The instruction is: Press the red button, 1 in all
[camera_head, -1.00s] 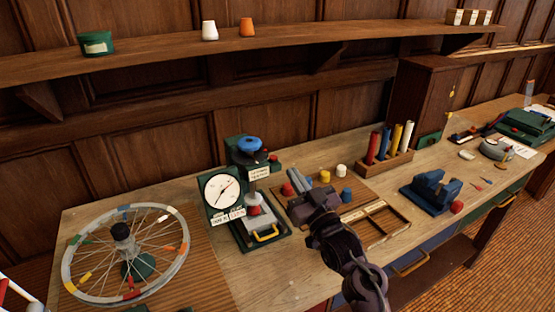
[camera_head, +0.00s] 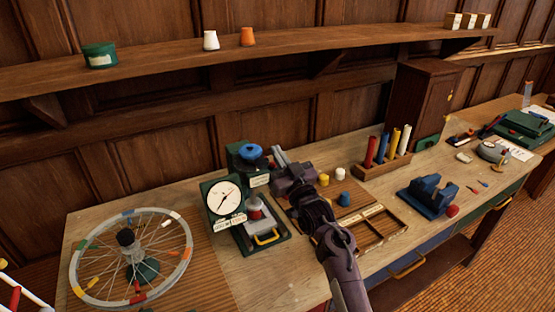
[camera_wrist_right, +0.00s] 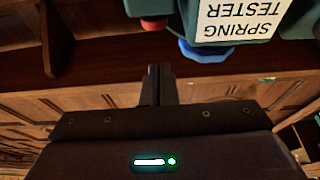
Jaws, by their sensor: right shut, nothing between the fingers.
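The spring tester (camera_head: 222,197) stands on the bench, a green machine with a white dial, a blue knob on top and a label. The red button (camera_wrist_right: 153,22) shows on its green body in the right wrist view, beside the "SPRING TESTER" label. In the head view I cannot make the button out behind my gripper. My right gripper (camera_head: 277,156) is shut and empty, close to the tester's upper right side. In the wrist view its fingertips (camera_wrist_right: 159,68) point toward the button, with a visible gap. My left gripper is not in view.
A spoked wheel (camera_head: 130,258) stands left of the tester. Yellow, white and blue (camera_head: 343,199) cylinders, a compartment tray (camera_head: 372,230) and a rack of coloured tubes (camera_head: 383,164) are to the right. A blue vise (camera_head: 428,195) is farther right. A shelf (camera_head: 170,66) runs above.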

